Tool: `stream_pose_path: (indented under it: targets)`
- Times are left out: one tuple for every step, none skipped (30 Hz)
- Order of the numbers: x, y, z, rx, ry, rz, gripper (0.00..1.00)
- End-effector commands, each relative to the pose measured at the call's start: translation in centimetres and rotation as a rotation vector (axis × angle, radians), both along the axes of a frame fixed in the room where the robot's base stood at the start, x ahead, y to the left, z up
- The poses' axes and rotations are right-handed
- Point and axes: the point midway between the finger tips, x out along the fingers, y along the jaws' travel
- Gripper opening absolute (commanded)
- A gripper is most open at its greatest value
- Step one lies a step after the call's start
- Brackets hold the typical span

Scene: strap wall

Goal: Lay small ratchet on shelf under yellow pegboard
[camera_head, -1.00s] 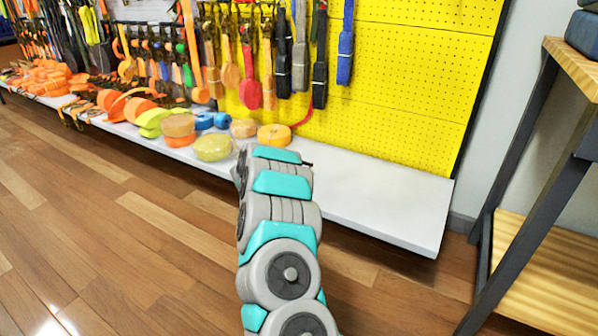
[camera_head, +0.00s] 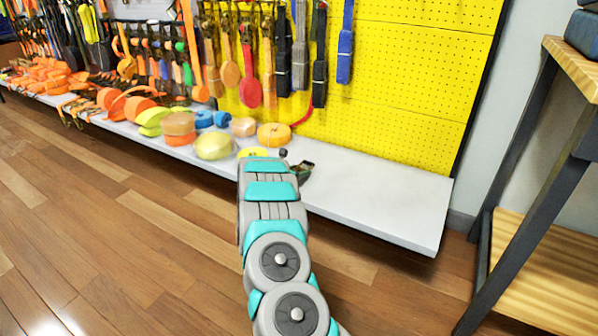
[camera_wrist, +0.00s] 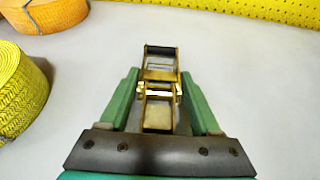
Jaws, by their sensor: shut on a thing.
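The small ratchet (camera_wrist: 160,66) is a brass-coloured frame with dark parts, in the middle of the wrist view. My gripper (camera_wrist: 161,92) is shut on it between two green fingers, and it points away from me over the white shelf (camera_wrist: 245,75). In the head view a dark end of the ratchet (camera_head: 303,168) shows just right of my arm's tip; my arm hides most of the gripper. The shelf (camera_head: 385,200) runs under the yellow pegboard (camera_head: 410,85). I cannot tell whether the ratchet touches the shelf.
An orange strap roll (camera_wrist: 45,25) and a yellow one (camera_wrist: 18,90) stand left of the ratchet on the shelf. Several more rolls lie further left. Straps hang above them, including a blue one (camera_head: 345,50). The shelf's right part is bare. A wooden-topped bench (camera_head: 575,65) stands at right.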

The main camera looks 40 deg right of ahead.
Motion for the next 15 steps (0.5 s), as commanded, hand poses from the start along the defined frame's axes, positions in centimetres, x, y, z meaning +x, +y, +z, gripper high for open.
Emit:
stream_pose_path:
  targets:
    - [0.02, 0.0, 0.09, -0.001, 0.0, 0.0, 0.0]
    - [0.02, 0.0, 0.09, -0.001, 0.0, 0.0, 0.0]
    - [0.02, 0.0, 0.04, -0.001, 0.0, 0.0, 0.0]
    - [0.02, 0.01, -0.03, -0.001, 0.0, 0.0, 0.0]
    - [0.04, 0.02, -0.12, -0.001, -0.001, 0.001, 0.0]
    - [0.03, 0.02, -0.23, -0.001, -0.001, 0.001, 0.0]
    - [0.02, 0.02, -0.29, -0.001, 0.0, 0.0, 0.0]
    - [0.01, 0.01, -0.17, 0.0, 0.0, 0.0, 0.68]
    - [0.01, 0.01, -0.14, 0.0, 0.0, 0.0, 0.72]
    - [0.0, 0.01, -0.15, 0.0, 0.0, 0.0, 0.76]
    - [0.0, 0.01, -0.15, 0.0, 0.0, 0.0, 0.79]
    - [0.0, 0.01, -0.15, 0.0, 0.0, 0.0, 0.83]
    - [0.0, 0.01, -0.15, 0.0, 0.0, 0.0, 0.87]
    - [0.0, 0.0, -0.15, 0.0, 0.0, 0.0, 0.9]
    - [0.0, 0.01, -0.16, 0.0, 0.0, 0.0, 0.94]
